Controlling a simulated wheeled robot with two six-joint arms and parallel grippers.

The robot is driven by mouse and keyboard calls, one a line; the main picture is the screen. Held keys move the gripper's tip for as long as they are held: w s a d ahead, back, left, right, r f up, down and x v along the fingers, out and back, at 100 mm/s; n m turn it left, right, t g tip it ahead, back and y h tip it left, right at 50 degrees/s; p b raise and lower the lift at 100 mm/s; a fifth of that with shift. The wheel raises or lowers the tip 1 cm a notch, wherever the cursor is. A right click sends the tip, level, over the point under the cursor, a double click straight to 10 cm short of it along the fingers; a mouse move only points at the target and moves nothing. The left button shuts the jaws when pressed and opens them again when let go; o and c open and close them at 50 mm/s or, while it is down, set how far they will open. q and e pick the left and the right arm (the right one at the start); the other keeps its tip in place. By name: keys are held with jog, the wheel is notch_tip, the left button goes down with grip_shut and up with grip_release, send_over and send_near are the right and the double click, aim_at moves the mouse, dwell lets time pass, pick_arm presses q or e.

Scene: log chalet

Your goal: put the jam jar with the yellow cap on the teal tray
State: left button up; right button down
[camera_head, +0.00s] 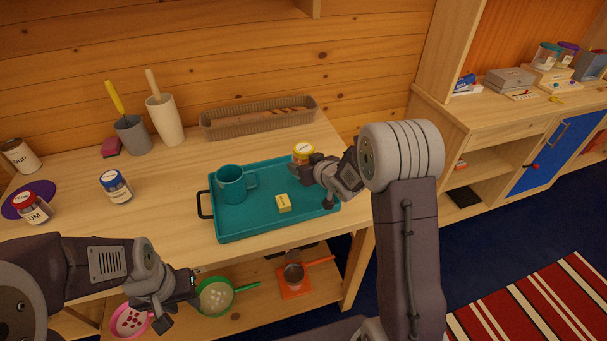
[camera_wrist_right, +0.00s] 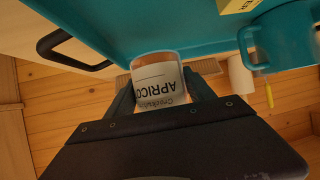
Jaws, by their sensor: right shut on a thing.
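The jam jar with the yellow cap (camera_head: 302,151) is at the back right edge of the teal tray (camera_head: 258,228). My right gripper (camera_head: 308,162) is shut on it. In the right wrist view the jar (camera_wrist_right: 158,78) sits between the two fingers, its label reading "APRICO", with the tray (camera_wrist_right: 190,30) beside it. I cannot tell whether the jar's base touches the tray or is above it. My left gripper (camera_head: 192,287) is low at the left, in front of the table and away from the jar; its fingers are not clear.
On the tray are a teal mug (camera_head: 231,185) and a small yellow block (camera_head: 283,203). A blue-capped jar (camera_head: 115,187) and a red-capped jar (camera_head: 33,207) stand left of it. A woven basket (camera_head: 258,118) lies behind. The tray's front right part is bare.

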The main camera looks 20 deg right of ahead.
notch_tip(320, 180, down, 4)
jog(key=shift+r+b, duration=0.2)
jog(key=shift+b, duration=0.15)
jog(key=shift+w+f, duration=0.1)
jog(key=shift+f, duration=0.1)
jog(key=shift+f, duration=0.1)
jog(key=shift+c, duration=1.8)
grip_release()
